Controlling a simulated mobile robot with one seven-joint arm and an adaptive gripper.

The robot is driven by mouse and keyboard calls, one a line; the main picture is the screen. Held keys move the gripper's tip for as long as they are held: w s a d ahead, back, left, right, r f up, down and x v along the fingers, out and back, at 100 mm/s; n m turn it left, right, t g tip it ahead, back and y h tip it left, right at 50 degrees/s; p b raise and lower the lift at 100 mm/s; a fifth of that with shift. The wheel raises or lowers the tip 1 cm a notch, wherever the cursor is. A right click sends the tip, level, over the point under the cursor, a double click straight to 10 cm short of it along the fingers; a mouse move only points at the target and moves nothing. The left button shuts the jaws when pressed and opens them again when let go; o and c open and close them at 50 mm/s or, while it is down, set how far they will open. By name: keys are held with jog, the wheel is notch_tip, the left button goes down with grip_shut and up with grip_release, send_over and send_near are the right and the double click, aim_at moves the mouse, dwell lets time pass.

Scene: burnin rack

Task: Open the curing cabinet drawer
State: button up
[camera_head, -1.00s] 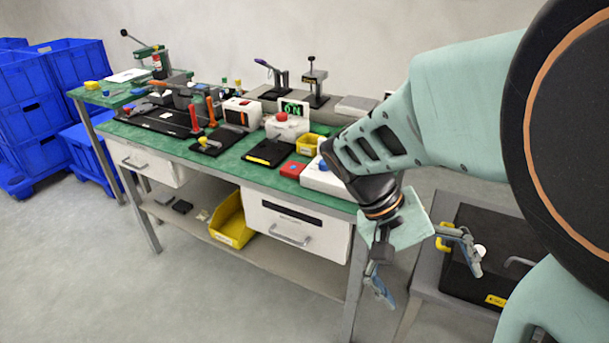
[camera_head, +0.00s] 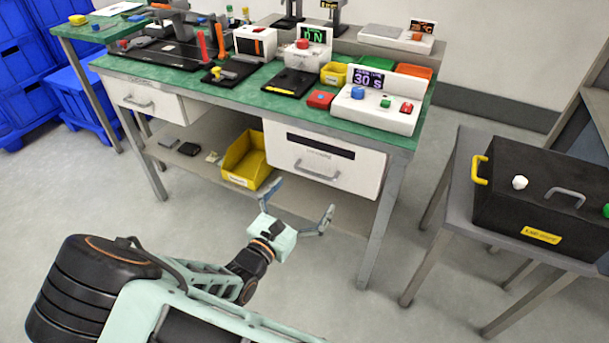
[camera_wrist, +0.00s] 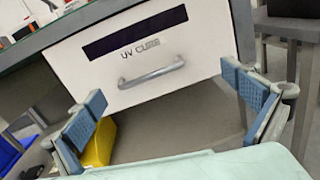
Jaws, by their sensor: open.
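The curing cabinet drawer (camera_head: 322,160) is a white front under the right end of the green-topped bench. It has a dark window strip and a grey bar handle (camera_head: 316,172). The drawer looks shut. In the wrist view the front (camera_wrist: 205,55) reads "UV CURE", and its handle (camera_wrist: 151,74) lies ahead, between the fingers in the picture. My gripper (camera_head: 300,206) is open and empty, in front of and below the drawer, apart from the handle. Its two blue-padded fingers also show in the wrist view (camera_wrist: 168,112).
A yellow bin (camera_head: 246,160) stands on the lower shelf, left of the drawer. Another white drawer (camera_head: 150,101) is at the bench's left. A black box (camera_head: 545,195) sits on a side table at right. The floor before the bench is clear.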

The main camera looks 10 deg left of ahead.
aim_at(314, 174)
jog(key=w+b, duration=0.1)
jog(key=w, duration=0.2)
jog(key=w+d+f+n+b, duration=0.1)
jog(key=w, duration=0.2)
jog(key=w+f+n+y, duration=0.1)
jog(key=w, duration=0.3)
jog(key=shift+d+f+t+b, duration=0.15)
jog(key=shift+d+t+b, duration=0.15)
jog(key=shift+d+b, duration=0.1)
jog(key=shift+c, duration=0.3)
jog(key=c, duration=1.2)
jog(key=p+v, duration=0.6)
jog(key=v, duration=1.8)
jog(key=shift+s+d, duration=0.15)
jog(key=shift+d, duration=0.05)
jog(key=shift+c, duration=0.6)
